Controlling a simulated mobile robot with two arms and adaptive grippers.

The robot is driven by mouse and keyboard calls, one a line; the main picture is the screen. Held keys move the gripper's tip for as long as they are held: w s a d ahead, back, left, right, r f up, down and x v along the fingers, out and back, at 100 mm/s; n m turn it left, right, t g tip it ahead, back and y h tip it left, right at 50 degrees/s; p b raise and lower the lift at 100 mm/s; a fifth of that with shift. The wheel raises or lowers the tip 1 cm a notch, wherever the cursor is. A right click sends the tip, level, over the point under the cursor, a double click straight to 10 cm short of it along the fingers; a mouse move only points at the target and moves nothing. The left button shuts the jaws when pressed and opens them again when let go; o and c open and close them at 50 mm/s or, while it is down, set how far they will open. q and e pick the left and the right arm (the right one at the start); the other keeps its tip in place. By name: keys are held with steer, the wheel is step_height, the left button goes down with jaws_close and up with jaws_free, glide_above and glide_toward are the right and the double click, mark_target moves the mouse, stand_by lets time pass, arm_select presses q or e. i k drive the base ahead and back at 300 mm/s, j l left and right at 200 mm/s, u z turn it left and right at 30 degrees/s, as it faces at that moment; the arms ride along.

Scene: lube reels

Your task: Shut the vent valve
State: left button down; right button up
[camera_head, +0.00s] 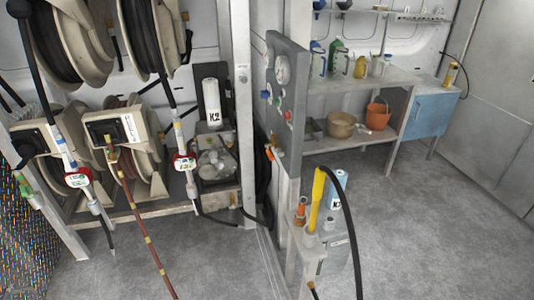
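A grey upright panel (289,130) stands in the middle of the view, seen at an angle. It carries round gauges (282,70) and small knobs, one red (287,115) and one green. An orange lever-like part (270,153) sits at the panel's lower left edge. I cannot tell which fitting is the vent valve, nor whether it is open or shut. Neither of my grippers is in view.
Hose reels (72,45) with hanging hoses and meter nozzles (77,178) fill the left. A pedestal (325,262) with a yellow-handled pump (316,190) and black hose stands below the panel. Shelves (350,86) and a blue cabinet (428,115) stand behind. The right floor is clear.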

mark_target(270, 156)
steer(key=z, duration=0.85)
steer(key=i+j+z, duration=0.15)
steer(key=j+z, duration=0.7)
steer(key=j, duration=0.2)
steer(key=j+z, duration=0.45)
steer(key=j, duration=0.15)
